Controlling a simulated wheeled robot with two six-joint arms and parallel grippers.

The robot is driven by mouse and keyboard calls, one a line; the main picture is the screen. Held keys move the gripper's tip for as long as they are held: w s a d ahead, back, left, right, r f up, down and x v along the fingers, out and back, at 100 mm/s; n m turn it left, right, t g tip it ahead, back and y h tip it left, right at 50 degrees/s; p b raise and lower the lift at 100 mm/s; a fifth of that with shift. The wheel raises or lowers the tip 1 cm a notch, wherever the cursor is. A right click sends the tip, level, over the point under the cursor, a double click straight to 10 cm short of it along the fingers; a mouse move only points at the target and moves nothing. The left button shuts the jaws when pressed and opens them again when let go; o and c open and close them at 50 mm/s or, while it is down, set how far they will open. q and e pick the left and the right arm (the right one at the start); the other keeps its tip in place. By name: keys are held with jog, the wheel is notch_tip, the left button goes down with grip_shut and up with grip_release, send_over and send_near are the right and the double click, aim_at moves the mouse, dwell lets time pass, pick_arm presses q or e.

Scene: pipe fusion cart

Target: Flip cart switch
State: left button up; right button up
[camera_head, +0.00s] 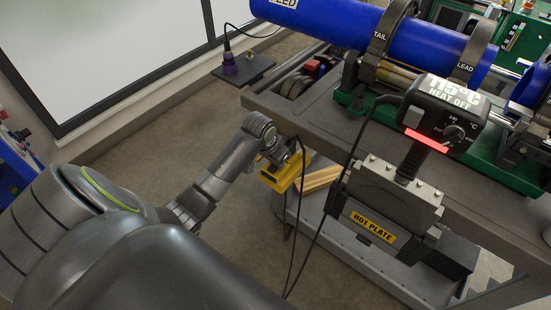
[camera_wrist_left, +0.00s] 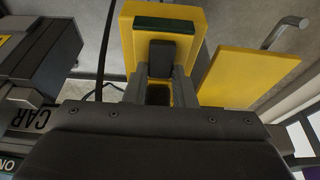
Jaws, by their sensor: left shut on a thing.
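The cart switch is a yellow box (camera_wrist_left: 133,30) with a dark green strip and a dark switch lever (camera_wrist_left: 161,52), seen close up in the left wrist view. My left gripper (camera_wrist_left: 163,75) is shut on the lever, with one grey finger on each side of it. In the head view the yellow box (camera_head: 270,181) hangs at the cart's left end, partly hidden by my left gripper (camera_head: 297,158). The lever cannot be made out there. My right gripper is in neither view.
A yellow plate (camera_wrist_left: 250,75) with a grey rod is beside the box. The cart (camera_head: 275,112) carries blue pipe (camera_head: 330,25) in clamps. A hot plate unit (camera_head: 385,200) reading "HEAT OFF" hangs at its front. Black cables (camera_head: 297,225) run down near my gripper. Open floor lies left.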

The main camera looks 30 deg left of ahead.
pick_arm(q)
jog(key=o, duration=1)
jog(key=p+v, duration=0.1)
jog(key=v, duration=1.6)
jog(key=shift+r, duration=0.2)
